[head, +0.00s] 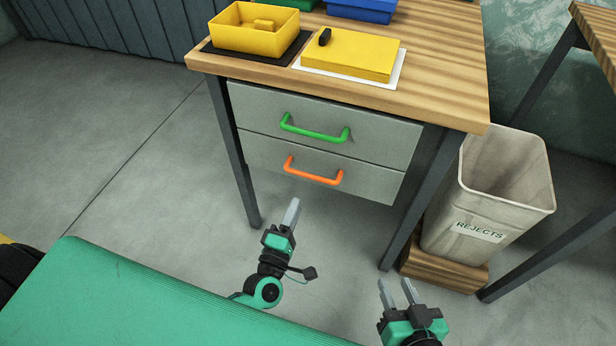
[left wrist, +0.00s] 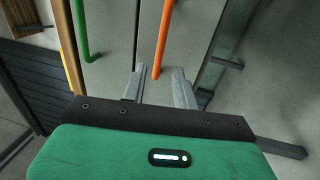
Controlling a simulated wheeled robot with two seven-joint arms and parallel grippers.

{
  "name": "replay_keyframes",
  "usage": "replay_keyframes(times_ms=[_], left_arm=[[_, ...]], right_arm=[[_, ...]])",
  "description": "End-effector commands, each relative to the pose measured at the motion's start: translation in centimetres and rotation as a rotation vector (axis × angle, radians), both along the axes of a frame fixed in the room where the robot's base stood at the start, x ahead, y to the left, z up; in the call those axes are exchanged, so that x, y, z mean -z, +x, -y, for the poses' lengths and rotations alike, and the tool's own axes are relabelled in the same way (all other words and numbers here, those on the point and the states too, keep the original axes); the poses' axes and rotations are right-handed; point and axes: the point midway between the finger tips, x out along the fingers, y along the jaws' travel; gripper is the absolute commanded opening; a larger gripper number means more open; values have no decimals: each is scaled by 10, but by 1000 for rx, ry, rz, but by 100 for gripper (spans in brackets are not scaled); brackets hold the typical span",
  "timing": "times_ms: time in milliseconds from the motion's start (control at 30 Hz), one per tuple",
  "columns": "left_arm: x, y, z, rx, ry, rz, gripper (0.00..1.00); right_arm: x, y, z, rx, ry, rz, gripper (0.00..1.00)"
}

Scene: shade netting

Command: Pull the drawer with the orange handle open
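The drawer with the orange handle (head: 313,177) is the lower of two grey drawers under a wooden-topped bench. Its front (head: 262,156) looks flush with the upper one, so it appears closed. My left gripper (head: 294,203) is below and in front of this handle, fingers pointing up towards the drawers, apart from it in the head view. In the left wrist view, the left gripper's fingers (left wrist: 158,70) are spread. The orange handle (left wrist: 162,38) lies ahead, its lower end appearing between the fingertips; contact cannot be told. My right gripper (head: 396,284) is open and empty at lower right.
The upper drawer has a green handle (head: 313,133), left of the orange one in the left wrist view. Bench legs flank the drawers. A rejects bin (head: 487,200) stands right on a wooden base. A yellow bin (head: 243,38) and yellow box (head: 350,54) sit on the bench.

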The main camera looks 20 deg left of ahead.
Motion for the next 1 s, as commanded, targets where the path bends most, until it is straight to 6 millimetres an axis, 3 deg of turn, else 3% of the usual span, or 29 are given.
replay_keyframes(times_ms=[200,500,700,967,1000], left_arm=[[-9,47,2,-1,0,2,29],[-17,93,3,0,1,-1,29],[-19,105,4,1,2,-1,29],[-19,106,4,1,2,-2,29],[-19,106,4,1,2,-2,25]], right_arm=[[1,0,-2,-1,10,13,36],[0,0,-4,0,22,31,36],[-1,0,-5,2,27,41,36],[-1,0,-5,2,29,42,36],[-1,0,-5,2,28,41,36]])
